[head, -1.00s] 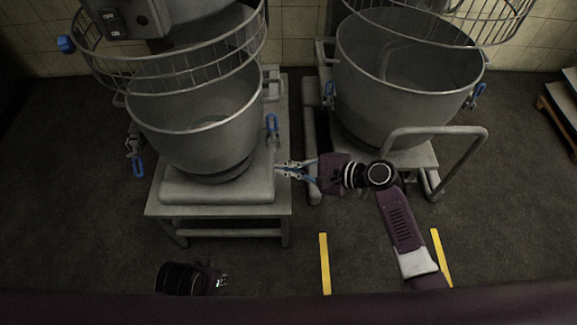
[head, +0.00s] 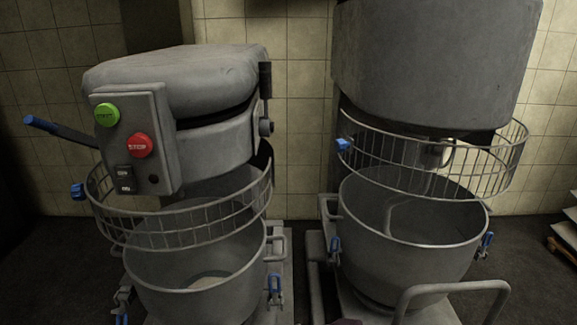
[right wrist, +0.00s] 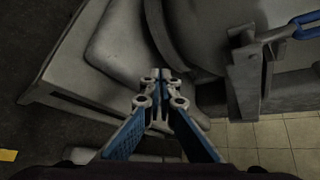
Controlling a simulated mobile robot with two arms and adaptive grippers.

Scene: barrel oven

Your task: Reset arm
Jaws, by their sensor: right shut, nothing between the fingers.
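My right gripper (right wrist: 161,77) shows in the right wrist view with its two blue-backed fingers brought together at the tips. It is shut and empty, beside the grey mixer base (right wrist: 117,42) and below the curved side of a mixing bowl (right wrist: 203,35). A metal bracket (right wrist: 245,85) is to the right of the fingers. Whether the fingers touch the base cannot be told. In the head view neither gripper shows. My left arm is out of view.
In the head view, the left mixer has a green start button (head: 107,114), red stop button (head: 140,145), wire guard (head: 180,228) and bowl (head: 190,270). The right mixer has a bowl (head: 375,235) and a curved metal handle (head: 455,288) in front. A tiled wall (head: 300,90) stands behind.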

